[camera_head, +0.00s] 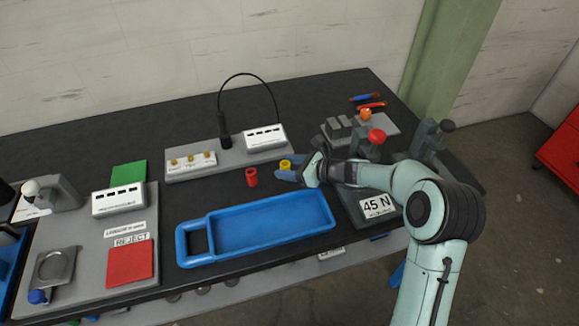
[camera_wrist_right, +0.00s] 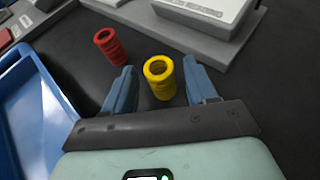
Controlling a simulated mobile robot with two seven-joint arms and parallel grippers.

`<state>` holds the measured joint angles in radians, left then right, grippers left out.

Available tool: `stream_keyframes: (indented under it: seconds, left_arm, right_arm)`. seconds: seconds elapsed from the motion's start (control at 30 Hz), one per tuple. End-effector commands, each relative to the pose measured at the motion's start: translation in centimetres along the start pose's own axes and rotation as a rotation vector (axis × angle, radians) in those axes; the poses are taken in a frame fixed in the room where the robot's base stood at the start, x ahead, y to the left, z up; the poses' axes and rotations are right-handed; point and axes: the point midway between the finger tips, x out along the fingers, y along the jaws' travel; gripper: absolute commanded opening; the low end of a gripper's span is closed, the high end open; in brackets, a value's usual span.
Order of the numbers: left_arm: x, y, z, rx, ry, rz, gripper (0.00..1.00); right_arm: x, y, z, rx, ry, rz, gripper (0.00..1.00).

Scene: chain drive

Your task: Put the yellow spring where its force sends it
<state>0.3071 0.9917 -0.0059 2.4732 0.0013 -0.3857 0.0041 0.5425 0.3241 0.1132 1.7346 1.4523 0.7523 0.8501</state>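The yellow spring (camera_head: 285,164) stands upright on the dark bench, just behind the blue tray. My right gripper (camera_head: 288,172) reaches it from the right. In the right wrist view the yellow spring (camera_wrist_right: 159,77) stands between the two blue fingers of my right gripper (camera_wrist_right: 162,90), with a gap on each side, so the gripper is open around it. A sign reading 45 N (camera_head: 377,205) is on a grey fixture at the right, partly behind my arm. A red square (camera_head: 130,264) lies below a REJECT label (camera_head: 131,239); a green square (camera_head: 128,176) lies farther back. My left gripper is not seen.
A red spring (camera_head: 251,177) stands left of the yellow one. The empty blue tray (camera_head: 327,205) lies in front. A grey base with a white box (camera_head: 264,138) and a black cable stands behind. Grey fixtures with a red knob (camera_head: 377,136) stand at the right.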

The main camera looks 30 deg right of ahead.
Motion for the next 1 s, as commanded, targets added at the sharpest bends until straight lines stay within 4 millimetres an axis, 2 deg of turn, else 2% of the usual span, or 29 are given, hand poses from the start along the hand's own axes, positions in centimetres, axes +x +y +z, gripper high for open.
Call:
stream_keyframes:
  seconds: [0.17,0.27,0.7,0.83,1.0]
  left_arm:
    - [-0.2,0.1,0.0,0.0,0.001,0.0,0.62]
    - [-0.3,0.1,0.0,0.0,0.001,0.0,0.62]
    - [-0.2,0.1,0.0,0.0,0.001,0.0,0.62]
    - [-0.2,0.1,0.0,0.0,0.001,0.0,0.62]
    - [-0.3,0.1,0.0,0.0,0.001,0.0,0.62]
  right_arm:
    - [-0.1,0.0,0.3,0.0,0.0,0.0,0.57]
    - [-1.0,-0.1,0.3,-0.001,0.001,-0.002,0.57]
    - [-9.9,-0.1,0.3,-0.001,0.0,-0.004,0.57]
    - [-11.4,0.0,0.3,-0.001,0.001,-0.001,0.57]
    - [-12.2,0.0,0.3,0.001,0.0,0.0,0.57]
